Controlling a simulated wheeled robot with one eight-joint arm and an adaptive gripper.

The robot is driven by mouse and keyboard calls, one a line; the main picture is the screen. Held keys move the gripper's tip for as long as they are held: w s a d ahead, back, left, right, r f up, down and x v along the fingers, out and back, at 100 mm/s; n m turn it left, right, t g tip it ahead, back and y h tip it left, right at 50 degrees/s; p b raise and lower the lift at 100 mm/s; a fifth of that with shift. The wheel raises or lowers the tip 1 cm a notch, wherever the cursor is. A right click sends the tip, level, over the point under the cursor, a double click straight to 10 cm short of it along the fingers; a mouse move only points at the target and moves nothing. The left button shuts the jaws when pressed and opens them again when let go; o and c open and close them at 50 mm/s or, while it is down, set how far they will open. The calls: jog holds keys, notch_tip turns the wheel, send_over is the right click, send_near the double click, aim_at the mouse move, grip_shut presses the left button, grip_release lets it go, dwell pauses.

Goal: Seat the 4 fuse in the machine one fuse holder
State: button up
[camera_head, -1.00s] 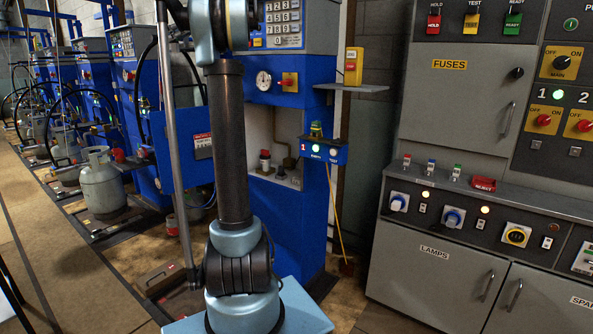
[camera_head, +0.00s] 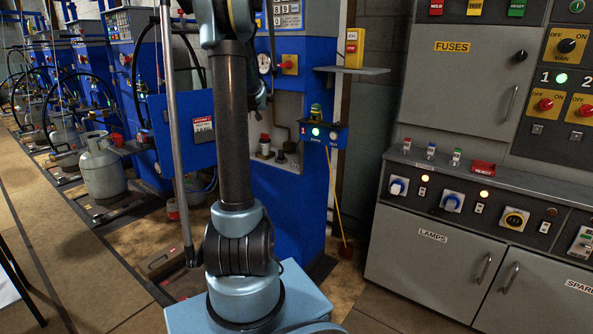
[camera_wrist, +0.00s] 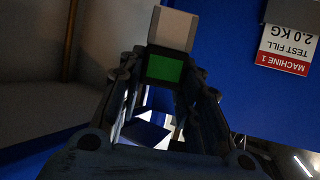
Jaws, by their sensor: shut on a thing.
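My gripper (camera_wrist: 163,72) shows in the wrist view, its two dark fingers shut on a small block with a green face and a pale grey end, which I take to be the fuse (camera_wrist: 174,28). The fuse points away from the wrist, with a blue surface behind it. The blue machine one (camera_head: 290,207) stands in the middle of the head view, partly behind my arm. Its label (camera_wrist: 285,55) reads "MACHINE 1 TEST FILL 2.0 KG", upside down in the wrist view. I cannot make out the fuse holder. The gripper and fuse are hidden in the head view.
A small blue box (camera_head: 340,137) with a lit green lamp sits at the machine's right side, below a grey shelf (camera_head: 365,71). A grey cabinet (camera_head: 455,90) marked FUSES stands to the right. Gas cylinders (camera_head: 104,170) and more blue machines line the left.

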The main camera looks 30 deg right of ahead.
jog(key=s+d+f+m+g+h, duration=0.5)
jog(key=d+f, duration=0.3)
jog(key=d, duration=0.3)
jog(key=s+d+f+m+g+h, duration=0.3)
jog(key=s+d+f+m+h, duration=0.3)
jog(key=d, duration=0.4)
jog(key=shift+m+y, duration=0.3)
jog(key=shift+s+f, duration=0.1)
jog(key=shift+f, duration=5.3)
jog(key=o, duration=1.1)
